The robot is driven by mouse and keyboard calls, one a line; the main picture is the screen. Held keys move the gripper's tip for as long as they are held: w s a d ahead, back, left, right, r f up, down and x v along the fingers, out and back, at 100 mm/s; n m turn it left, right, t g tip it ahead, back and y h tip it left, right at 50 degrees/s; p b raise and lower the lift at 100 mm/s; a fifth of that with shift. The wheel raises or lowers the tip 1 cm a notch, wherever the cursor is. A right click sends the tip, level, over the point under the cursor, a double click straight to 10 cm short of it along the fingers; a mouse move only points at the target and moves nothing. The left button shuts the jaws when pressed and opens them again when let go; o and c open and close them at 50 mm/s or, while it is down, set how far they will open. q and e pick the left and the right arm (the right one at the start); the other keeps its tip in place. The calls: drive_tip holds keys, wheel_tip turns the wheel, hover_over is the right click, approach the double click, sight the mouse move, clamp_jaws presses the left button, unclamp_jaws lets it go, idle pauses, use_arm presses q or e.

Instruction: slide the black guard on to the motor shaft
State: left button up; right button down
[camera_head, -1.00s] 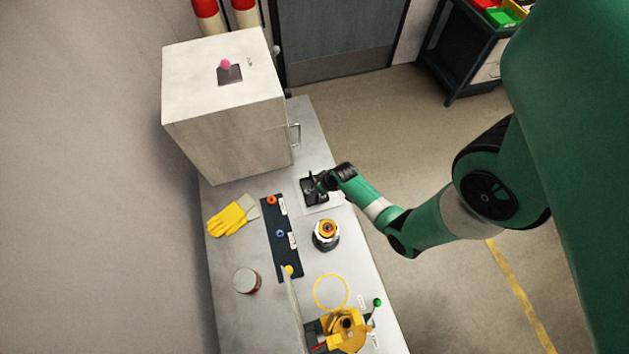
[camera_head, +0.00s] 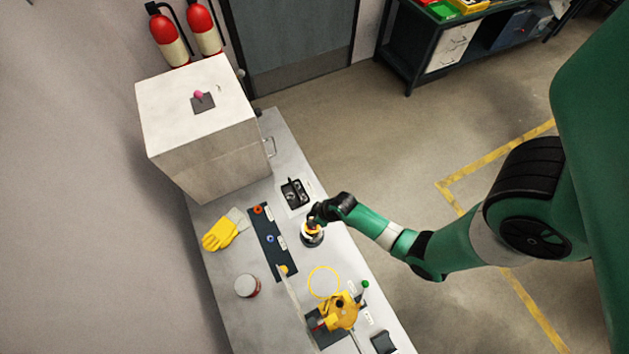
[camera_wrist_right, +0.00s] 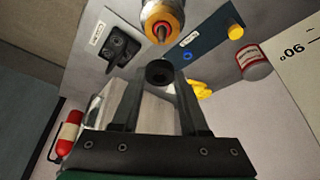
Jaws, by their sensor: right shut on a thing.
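My right gripper (camera_head: 314,219) is above the motor (camera_head: 313,241) in the head view and covers part of it. In the right wrist view the gripper (camera_wrist_right: 160,84) is shut on the black guard (camera_wrist_right: 160,70), a short hollow black cylinder between the fingertips. The motor also shows in the wrist view (camera_wrist_right: 154,9), with an orange-yellow collar and a short shaft (camera_wrist_right: 161,33) pointing toward the guard. The guard looks apart from the shaft in that picture; the exact distance is hard to tell. My left gripper is not in view.
A yellow pump (camera_head: 341,311), a yellow circle (camera_head: 324,282), a can (camera_head: 247,286), yellow gloves (camera_head: 220,234) and a white cabinet (camera_head: 190,125) share the bench.

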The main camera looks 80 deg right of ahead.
drive_tip(key=shift+f+b, duration=2.3)
drive_tip(key=shift+f, duration=0.55)
drive_tip(key=shift+f+b, duration=1.05)
drive_tip(key=shift+f, duration=0.3)
drive_tip(key=shift+c, duration=1.7)
unclamp_jaws()
